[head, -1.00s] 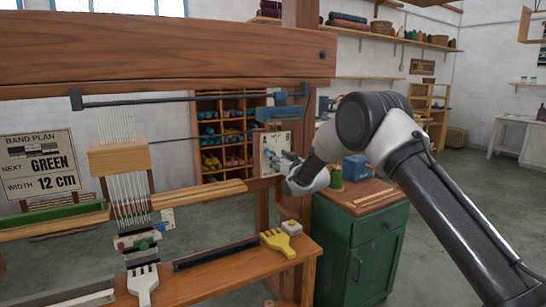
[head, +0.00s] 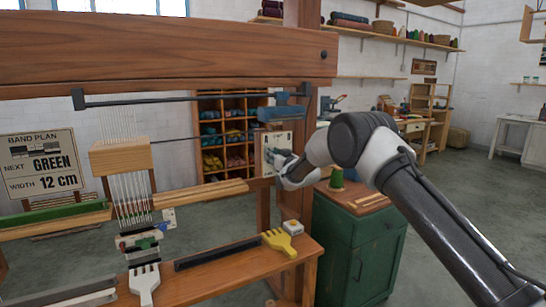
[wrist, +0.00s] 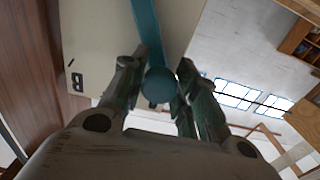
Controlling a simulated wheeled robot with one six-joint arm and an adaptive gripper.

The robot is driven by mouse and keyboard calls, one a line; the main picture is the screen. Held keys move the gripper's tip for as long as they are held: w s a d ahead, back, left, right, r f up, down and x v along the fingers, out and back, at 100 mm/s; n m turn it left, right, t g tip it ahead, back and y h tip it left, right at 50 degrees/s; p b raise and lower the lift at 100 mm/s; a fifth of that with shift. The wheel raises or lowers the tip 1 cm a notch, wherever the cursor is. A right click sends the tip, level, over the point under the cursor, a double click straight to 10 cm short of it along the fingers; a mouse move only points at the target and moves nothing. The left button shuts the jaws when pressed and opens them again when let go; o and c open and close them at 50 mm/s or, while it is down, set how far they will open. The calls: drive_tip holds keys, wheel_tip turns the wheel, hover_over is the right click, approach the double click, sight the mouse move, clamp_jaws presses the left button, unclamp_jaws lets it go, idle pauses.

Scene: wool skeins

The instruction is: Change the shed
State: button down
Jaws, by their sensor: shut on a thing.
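The loom's upright carries a pale plate (head: 285,139) at the right of the frame. In the wrist view this plate (wrist: 88,40) bears a letter B, and a teal lever (wrist: 147,25) with a round knob (wrist: 158,85) crosses it. My gripper (head: 271,160) is at the plate; in the wrist view its fingers (wrist: 158,90) are closed around the knob. In the head view my gripper covers the lever's end. White warp threads (head: 130,190) hang through a wooden block (head: 120,157) at the left, with a short woven band below.
A green cabinet (head: 362,250) with a green spool (head: 336,177) stands right of the loom. A sign (head: 40,163) reads NEXT GREEN, WIDTH 12 cm.

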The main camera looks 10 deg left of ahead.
drive_tip(key=shift+d, duration=0.1)
drive_tip(key=w+d+m, duration=0.1)
drive_tip(key=m, duration=0.1)
drive_tip(key=w+d+m, duration=0.1)
drive_tip(key=d+m, duration=0.1)
drive_tip(key=m, duration=0.1)
drive_tip(key=w+d+r+m, duration=0.1)
drive_tip(key=d+m, duration=0.1)
drive_tip(key=m, duration=0.1)
drive_tip(key=shift+w+d+r, duration=0.1)
drive_tip(key=shift+w+d, duration=0.15)
drive_tip(key=shift+w, duration=0.15)
drive_tip(key=shift+w+d+f+m, duration=0.25)
drive_tip(key=shift+d+m, duration=0.15)
drive_tip(key=shift+m, duration=0.25)
drive_tip(key=shift+w+d+f+m, duration=0.15)
drive_tip(key=shift+w+d+m, duration=0.2)
drive_tip(key=shift+m, duration=0.35)
drive_tip(key=shift+w+d+f+m, duration=0.2)
drive_tip(key=shift+d+m, duration=0.25)
drive_tip(key=shift+m, duration=0.2)
drive_tip(key=c, duration=1.1)
unclamp_jaws()
drive_tip(key=shift+o, duration=0.2)
